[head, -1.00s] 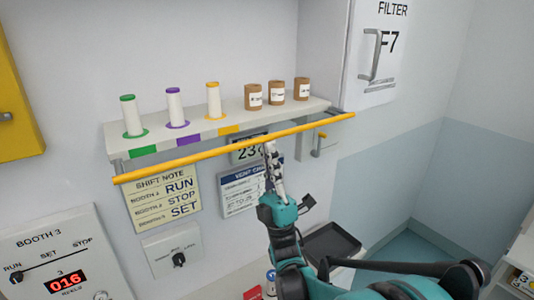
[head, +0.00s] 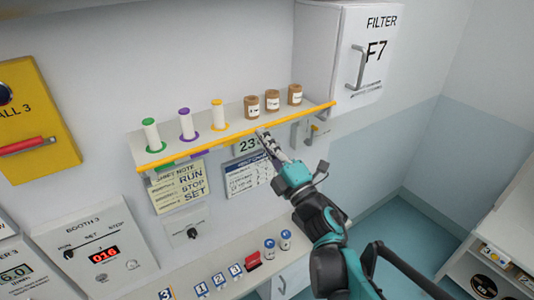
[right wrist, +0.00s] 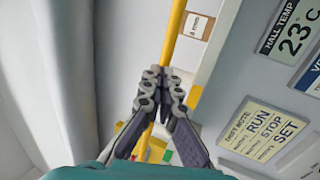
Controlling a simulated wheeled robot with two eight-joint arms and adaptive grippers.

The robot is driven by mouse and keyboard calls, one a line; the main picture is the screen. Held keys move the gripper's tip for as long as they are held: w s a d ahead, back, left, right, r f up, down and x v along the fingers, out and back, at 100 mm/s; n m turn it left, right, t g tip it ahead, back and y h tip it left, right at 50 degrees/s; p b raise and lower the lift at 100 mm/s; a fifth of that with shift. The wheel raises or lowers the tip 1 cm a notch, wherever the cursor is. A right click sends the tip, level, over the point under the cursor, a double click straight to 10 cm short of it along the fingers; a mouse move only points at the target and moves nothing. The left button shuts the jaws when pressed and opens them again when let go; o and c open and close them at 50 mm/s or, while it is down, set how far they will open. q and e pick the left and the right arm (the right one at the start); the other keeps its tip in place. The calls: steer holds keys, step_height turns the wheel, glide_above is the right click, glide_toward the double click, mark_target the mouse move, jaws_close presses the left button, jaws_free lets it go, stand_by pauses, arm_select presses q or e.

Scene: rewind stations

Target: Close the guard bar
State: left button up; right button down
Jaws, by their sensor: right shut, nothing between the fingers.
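The yellow guard bar (head: 205,149) runs along the front of the white shelf, level with its front edge in the head view. It also shows in the right wrist view (right wrist: 176,28), passing behind my fingers. My right gripper (head: 262,134) is shut and empty, with its fingertips at the bar, right of its middle. I cannot tell for sure whether they touch it. The closed fingers show in the right wrist view (right wrist: 160,80). My left gripper is not in view.
The shelf (head: 236,112) holds green, purple and yellow-ringed white spools and several brown jars (head: 272,103). A white filter cabinet (head: 330,60) stands right of the shelf. A counter with numbered cards (head: 202,289) and small bottles (head: 285,240) lies lower down.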

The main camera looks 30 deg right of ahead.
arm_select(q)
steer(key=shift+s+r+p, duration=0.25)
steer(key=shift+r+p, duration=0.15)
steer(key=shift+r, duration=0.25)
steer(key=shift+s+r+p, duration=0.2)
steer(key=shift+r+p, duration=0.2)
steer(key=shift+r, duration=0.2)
arm_select(e)
steer(key=shift+g, duration=0.3)
steer(key=shift+w+a+r, duration=0.2)
steer(key=shift+w+r, duration=1.25)
steer(key=shift+w, duration=0.2)
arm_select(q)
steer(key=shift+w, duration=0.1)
arm_select(e)
steer(key=shift+w, duration=0.3)
steer(key=shift+s+r, duration=0.1)
